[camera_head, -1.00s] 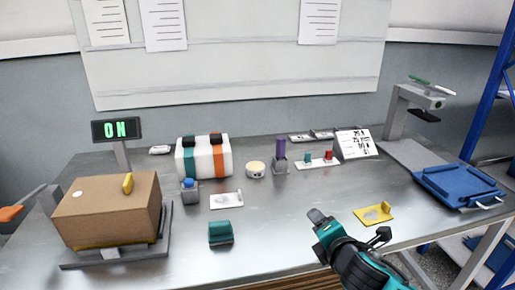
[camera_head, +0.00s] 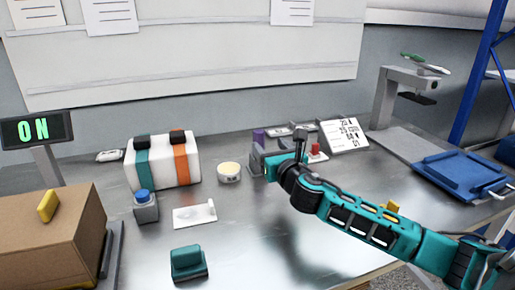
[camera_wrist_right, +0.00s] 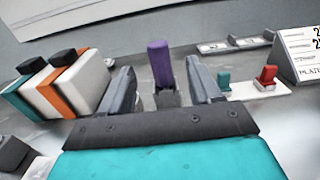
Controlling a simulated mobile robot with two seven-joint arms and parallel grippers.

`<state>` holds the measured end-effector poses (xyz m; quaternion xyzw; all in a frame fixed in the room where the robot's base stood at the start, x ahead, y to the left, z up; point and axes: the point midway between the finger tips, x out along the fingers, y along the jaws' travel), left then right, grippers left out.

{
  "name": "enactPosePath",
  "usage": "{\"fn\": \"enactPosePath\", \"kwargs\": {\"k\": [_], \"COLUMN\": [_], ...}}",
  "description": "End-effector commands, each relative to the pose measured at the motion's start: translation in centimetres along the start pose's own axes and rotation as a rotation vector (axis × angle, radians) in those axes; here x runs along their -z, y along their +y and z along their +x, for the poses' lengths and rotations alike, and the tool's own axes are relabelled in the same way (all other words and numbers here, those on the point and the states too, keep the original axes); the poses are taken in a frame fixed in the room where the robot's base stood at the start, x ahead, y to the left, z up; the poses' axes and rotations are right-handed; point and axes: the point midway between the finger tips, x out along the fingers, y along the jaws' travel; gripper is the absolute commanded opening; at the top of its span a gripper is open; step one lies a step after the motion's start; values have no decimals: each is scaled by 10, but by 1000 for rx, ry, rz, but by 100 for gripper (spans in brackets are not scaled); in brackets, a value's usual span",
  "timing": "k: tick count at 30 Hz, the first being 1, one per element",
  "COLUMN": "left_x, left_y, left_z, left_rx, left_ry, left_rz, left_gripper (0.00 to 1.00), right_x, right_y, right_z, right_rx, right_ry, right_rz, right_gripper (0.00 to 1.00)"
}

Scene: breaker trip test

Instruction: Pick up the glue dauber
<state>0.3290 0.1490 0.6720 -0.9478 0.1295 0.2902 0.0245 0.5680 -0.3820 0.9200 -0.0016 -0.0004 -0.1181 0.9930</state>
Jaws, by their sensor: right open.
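The glue dauber, seemingly the upright purple-handled piece (camera_head: 258,137) in a grey holder (camera_head: 256,160), stands at the back middle of the bench, partly hidden by my right gripper in the head view. In the wrist view its purple handle (camera_wrist_right: 160,62) rises beyond and between the fingers, with the grey holder (camera_wrist_right: 167,98) below. My right gripper (camera_wrist_right: 165,75) is open and empty. In the head view the right gripper (camera_head: 280,150) is just right of the handle. Contact with the handle cannot be told. My left gripper is not in view.
A white case with teal and orange bands (camera_head: 185,165) and a round tin (camera_head: 229,172) stand left of the dauber. A blue tray (camera_head: 460,175) is far right. The front middle is mostly clear.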

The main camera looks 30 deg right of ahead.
Motion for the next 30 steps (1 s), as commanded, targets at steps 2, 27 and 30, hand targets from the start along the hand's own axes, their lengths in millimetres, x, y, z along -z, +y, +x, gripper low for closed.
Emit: {"fn": "enactPosePath", "kwargs": {"k": [2,27,30], "left_x": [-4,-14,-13], "left_y": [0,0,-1], "left_z": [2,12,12], "left_rx": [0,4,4], "left_ry": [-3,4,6], "left_rz": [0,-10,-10], "left_gripper": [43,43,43], "right_x": [0,4,4], "right_y": [0,3,3], "right_z": [13,84,84], "right_rx": [1,-1,-2], "right_ry": [-2,1,1], "right_rz": [4,3,3], "right_gripper": [63,63,63]}}
